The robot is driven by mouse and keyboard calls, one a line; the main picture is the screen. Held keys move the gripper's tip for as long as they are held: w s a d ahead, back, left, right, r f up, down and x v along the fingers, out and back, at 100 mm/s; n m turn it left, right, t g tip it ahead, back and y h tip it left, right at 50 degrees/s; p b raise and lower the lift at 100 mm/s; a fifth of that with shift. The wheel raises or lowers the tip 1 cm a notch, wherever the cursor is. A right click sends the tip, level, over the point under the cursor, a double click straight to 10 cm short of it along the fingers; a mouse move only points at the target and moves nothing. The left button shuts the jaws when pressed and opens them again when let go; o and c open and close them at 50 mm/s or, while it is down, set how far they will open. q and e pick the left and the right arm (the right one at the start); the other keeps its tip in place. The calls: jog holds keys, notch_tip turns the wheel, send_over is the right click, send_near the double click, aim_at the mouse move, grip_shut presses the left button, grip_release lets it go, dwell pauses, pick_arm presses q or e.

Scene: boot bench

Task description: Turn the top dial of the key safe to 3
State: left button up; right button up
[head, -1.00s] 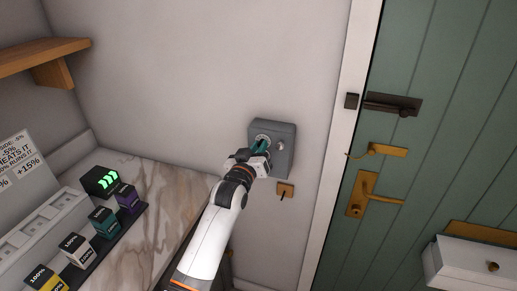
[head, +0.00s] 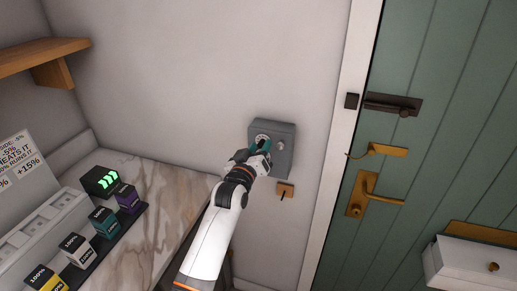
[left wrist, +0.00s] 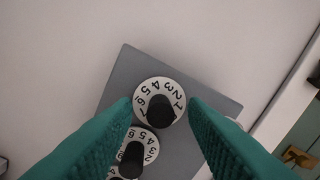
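The grey key safe (head: 286,133) is fixed to the wall left of the door frame. In the left wrist view its tilted grey face (left wrist: 215,100) carries a white top dial (left wrist: 172,87) with black digits and a black centre knob (left wrist: 160,111). A second dial (left wrist: 150,143) sits below it, partly hidden by the left finger. I cannot tell which digit is set. My left gripper (head: 262,147) is at the safe's front. Its teal fingers (left wrist: 160,112) are apart on either side of the top dial's knob, with gaps to the knob. My right gripper is not in view.
A small wooden block with a dark hook (head: 285,190) is on the wall below the safe. The green door (head: 430,120) with brass handles is to the right. A marble counter (head: 165,200) with several small boxes is at lower left, under a wooden shelf (head: 40,57).

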pick_arm(q)
jog(key=b+v, duration=0.2)
jog(key=v, duration=1)
jog(key=shift+b, duration=0.4)
jog(key=s+a+f+m+g+y+b, duration=0.1)
jog(key=s+a+f+g, duration=0.15)
jog(key=f, duration=1.35)
jog(key=s+a+f+g+y, duration=0.1)
jog(key=s+f+g+y, duration=0.15)
jog(key=f, duration=1.35)
jog(key=s+a+f+m+g+b, duration=0.1)
jog(key=s+a+f+g, duration=0.15)
jog(key=s+f, duration=0.6)
jog(key=s+a+f+g, duration=0.25)
jog(key=s+f, duration=0.25)
jog(key=f, duration=0.6)
jog(key=s+a+f+g+y, duration=0.1)
jog(key=s+f, duration=0.4)
jog(key=s, duration=0.6)
jog(key=s+a+f+m+g+b, duration=0.1)
jog(key=s+a+f+g, duration=0.2)
jog(key=s+a+f, duration=0.3)
jog(key=s+a+f+g+y, duration=0.1)
jog(key=s+f, duration=0.4)
jog(key=s, duration=1.1)
jog(key=a+g, duration=0.1)
jog(key=a, duration=0.1)
jog(key=shift+a+f+m+y, duration=0.2)
jog(key=shift+a+m+y, duration=0.15)
jog(key=shift+m, duration=0.05)
